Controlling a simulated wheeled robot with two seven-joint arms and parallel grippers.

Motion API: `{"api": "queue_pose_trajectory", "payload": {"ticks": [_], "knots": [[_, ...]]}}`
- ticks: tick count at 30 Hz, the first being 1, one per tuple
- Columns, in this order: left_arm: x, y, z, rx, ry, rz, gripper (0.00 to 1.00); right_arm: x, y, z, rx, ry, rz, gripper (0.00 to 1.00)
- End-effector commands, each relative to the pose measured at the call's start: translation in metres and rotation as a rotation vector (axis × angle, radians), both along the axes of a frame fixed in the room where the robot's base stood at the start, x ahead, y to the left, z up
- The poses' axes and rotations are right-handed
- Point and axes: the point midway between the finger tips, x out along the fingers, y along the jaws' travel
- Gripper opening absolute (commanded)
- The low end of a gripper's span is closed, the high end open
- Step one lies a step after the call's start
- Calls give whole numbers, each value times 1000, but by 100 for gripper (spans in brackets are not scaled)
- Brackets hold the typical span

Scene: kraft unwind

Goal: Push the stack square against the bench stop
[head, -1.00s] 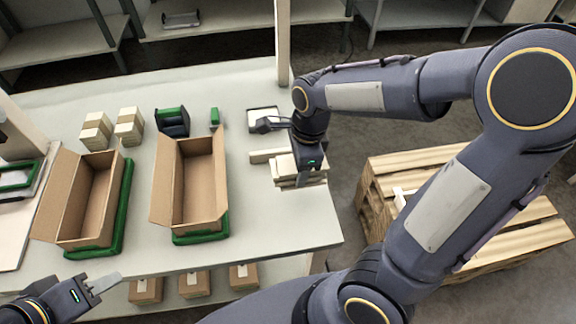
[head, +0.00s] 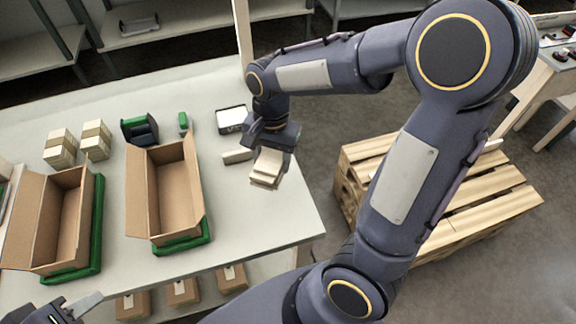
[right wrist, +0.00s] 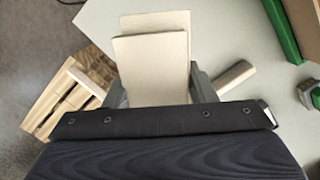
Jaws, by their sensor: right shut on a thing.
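The stack (head: 267,167) is several pale cream slabs near the right end of the bench. In the right wrist view the stack (right wrist: 152,62) shows slabs out of line, one reaching further than the one over it. My right gripper (right wrist: 157,90) is shut on the stack, one finger on each side. In the head view my right gripper (head: 268,145) partly hides it. A pale bar (head: 238,156), apparently the bench stop, lies just left of the stack; it also shows beside a finger in the right wrist view (right wrist: 235,77). My left gripper (head: 80,308) is at the lower left, partly cut off, its opening unclear.
Two open cartons (head: 165,190) on green trays stand on the bench (head: 235,210). Small boxes (head: 95,140), a green-black dispenser (head: 140,129) and a framed device (head: 231,118) stand behind. An upright post (head: 243,35) rises at the back edge. A wooden pallet (head: 440,200) stands to the right.

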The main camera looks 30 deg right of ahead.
Motion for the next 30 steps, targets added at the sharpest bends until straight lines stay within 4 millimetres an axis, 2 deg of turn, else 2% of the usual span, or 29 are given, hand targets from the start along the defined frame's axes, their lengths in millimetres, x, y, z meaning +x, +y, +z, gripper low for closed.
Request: {"api": "queue_pose_trajectory", "payload": {"ticks": [3,6,10,20,30], "knots": [[0,0,1,0,0,0,36,24,4,-20,-1,6,262,24],[0,0,1,0,0,0,36,38,6,-33,0,4,438,24],[0,0,1,0,0,0,36,49,8,-45,1,1,581,24],[0,0,-6,0,0,0,36,53,9,-58,1,-2,643,24],[0,0,-27,0,0,0,36,53,9,-83,0,-2,640,24]]}}
